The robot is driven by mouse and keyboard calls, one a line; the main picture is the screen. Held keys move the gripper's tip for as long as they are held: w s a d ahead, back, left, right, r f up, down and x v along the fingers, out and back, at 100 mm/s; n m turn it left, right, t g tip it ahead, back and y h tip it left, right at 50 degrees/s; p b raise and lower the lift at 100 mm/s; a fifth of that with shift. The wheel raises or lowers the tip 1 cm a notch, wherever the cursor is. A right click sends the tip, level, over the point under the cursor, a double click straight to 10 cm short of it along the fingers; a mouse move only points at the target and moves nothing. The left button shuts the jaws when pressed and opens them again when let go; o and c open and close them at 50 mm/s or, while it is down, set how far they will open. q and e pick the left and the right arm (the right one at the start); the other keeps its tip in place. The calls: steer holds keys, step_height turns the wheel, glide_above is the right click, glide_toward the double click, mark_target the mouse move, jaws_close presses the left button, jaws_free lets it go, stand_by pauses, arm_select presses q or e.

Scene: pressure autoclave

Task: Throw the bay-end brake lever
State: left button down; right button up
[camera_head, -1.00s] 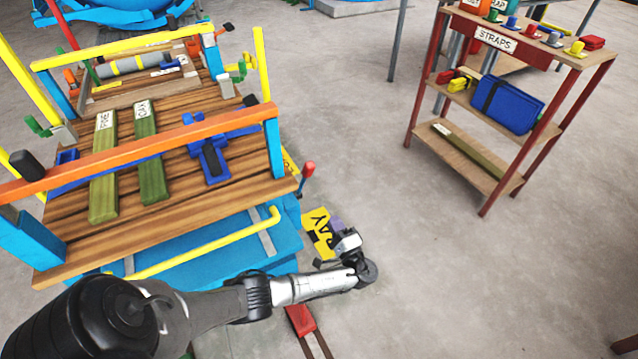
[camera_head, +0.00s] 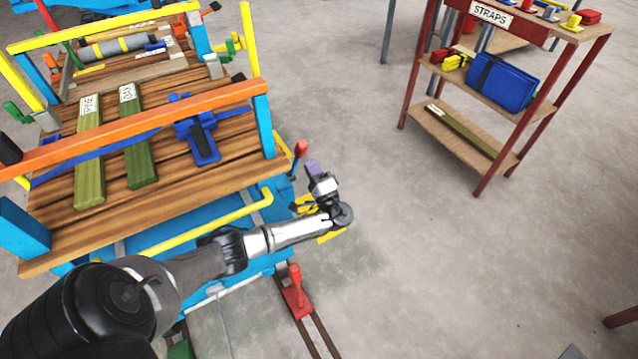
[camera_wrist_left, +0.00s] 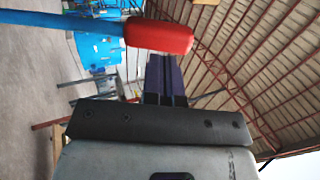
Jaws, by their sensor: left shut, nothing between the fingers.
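A lever with a red grip (camera_head: 300,149) and a blue shaft stands at the near right corner of the cart. It tilts slightly right in the head view. In the left wrist view its red grip (camera_wrist_left: 160,36) lies across the top, just beyond my fingers. My left gripper (camera_head: 313,168) is just right of the lever. Its dark blue fingers (camera_wrist_left: 165,75) are shut and empty. I cannot tell whether they touch the grip. My right gripper is not in view.
A red floor fitting (camera_head: 295,292) sits on the track. A strap rack (camera_head: 408,75) stands at the right. The floor between is clear.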

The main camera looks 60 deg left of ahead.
mark_target(305, 152)
arm_select(q)
steer(key=shift+b+x, duration=0.35)
steer(key=shift+x, duration=0.95)
steer(key=shift+a+r+h+p, duration=0.5)
steer(key=shift+a+r+p, duration=0.4)
steer(key=shift+p, duration=0.25)
steer(key=shift+w+a, duration=0.1)
steer(key=shift+a, duration=0.55)
steer(key=shift+d+f, duration=0.1)
steer(key=shift+d, duration=0.05)
